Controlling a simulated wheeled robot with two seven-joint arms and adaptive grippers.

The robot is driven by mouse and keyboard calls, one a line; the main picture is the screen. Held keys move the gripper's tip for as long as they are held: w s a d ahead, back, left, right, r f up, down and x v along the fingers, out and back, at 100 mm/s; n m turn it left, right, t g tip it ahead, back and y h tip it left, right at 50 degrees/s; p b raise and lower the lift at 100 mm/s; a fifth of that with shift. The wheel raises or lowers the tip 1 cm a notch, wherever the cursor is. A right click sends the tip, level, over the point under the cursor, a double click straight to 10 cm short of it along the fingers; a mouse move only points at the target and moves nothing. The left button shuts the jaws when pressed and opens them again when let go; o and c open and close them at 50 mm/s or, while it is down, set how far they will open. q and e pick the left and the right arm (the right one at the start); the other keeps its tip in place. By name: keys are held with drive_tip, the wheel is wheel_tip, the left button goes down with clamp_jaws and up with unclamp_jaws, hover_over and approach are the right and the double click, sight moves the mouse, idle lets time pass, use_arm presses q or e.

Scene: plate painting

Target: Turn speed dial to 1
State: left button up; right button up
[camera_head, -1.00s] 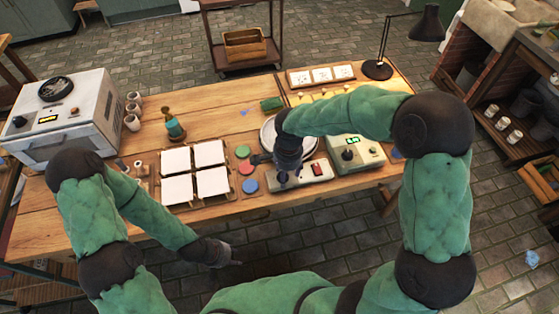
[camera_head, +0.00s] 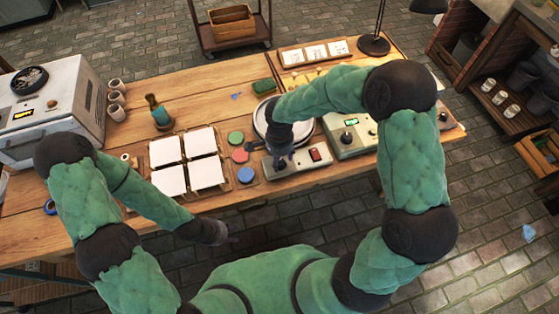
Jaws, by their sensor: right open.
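A pale control box (camera_head: 302,169) with a red switch (camera_head: 315,154) lies at the table's front edge, before a round white plate or wheel (camera_head: 262,122). My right gripper (camera_head: 283,161) is open, pointing down over the left part of this box. It hides what is under it, so I cannot see a dial or its setting there, nor whether it touches. A pale green device (camera_head: 352,145) with a lit green display and a dark knob (camera_head: 347,137) stands to the right. My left gripper (camera_head: 222,238) hangs low in front of the table, too small and dark to read.
White square tiles (camera_head: 207,173) lie left of centre, beside red, green and blue discs (camera_head: 246,175). A white oven (camera_head: 48,105) stands at the left with cups (camera_head: 116,105) beside it. A black lamp (camera_head: 373,44) stands at the back right.

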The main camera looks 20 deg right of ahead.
drive_tip(key=shift+f, duration=0.8)
drive_tip(key=shift+c, duration=0.3)
drive_tip(key=c, duration=1.1)
